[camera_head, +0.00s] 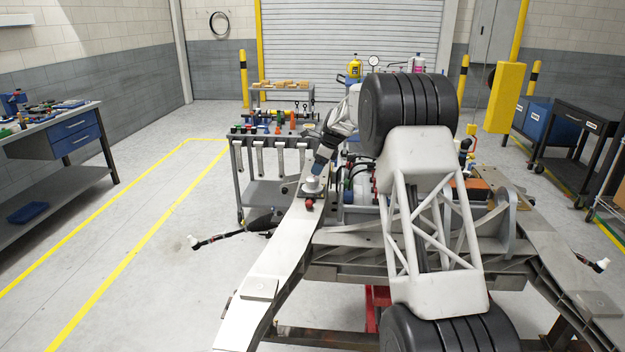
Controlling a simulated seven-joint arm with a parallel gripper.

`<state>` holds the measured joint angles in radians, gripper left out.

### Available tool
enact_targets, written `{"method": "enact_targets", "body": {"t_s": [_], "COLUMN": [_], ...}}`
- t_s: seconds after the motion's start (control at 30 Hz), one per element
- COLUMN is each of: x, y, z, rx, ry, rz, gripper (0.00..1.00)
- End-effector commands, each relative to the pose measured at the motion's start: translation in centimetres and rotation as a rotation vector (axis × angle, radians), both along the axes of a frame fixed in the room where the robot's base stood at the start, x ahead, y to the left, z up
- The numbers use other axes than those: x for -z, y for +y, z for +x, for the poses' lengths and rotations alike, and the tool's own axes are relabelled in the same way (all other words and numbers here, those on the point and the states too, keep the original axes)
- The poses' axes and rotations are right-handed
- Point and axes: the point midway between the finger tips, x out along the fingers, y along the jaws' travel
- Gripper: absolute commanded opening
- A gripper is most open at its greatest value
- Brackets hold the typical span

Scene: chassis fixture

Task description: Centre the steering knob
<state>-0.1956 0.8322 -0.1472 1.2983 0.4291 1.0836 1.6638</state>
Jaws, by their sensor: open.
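My gripper (315,178) is at the left rail of the chassis fixture, pointing down from the end of my white arm. It is small in the view and its fingers are hard to make out.
A grey cart (240,180) with hanging tools stands just behind and left of the rail. Hoses and fittings crowd the area right of the knob. My arm hides part of the fixture's middle. A blue-drawer workbench (75,135) stands at left; floor between is mostly clear.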

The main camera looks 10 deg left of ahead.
Motion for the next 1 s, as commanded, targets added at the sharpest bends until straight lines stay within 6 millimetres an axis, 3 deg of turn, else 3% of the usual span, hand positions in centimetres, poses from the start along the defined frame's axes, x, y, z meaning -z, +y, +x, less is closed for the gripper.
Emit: {"method": "enact_targets", "body": {"t_s": [0.5,0.97,1.0], "x": [5.3,6.1,6.1], "y": [2.1,2.5,2.5], "z": [0.2,0.2,0.2], "rx": [0.0,0.0,0.0], "ry": [0.0,0.0,0.0], "rz": [0.0,0.0,0.0], "gripper": [0.84,0.84,0.8]}}
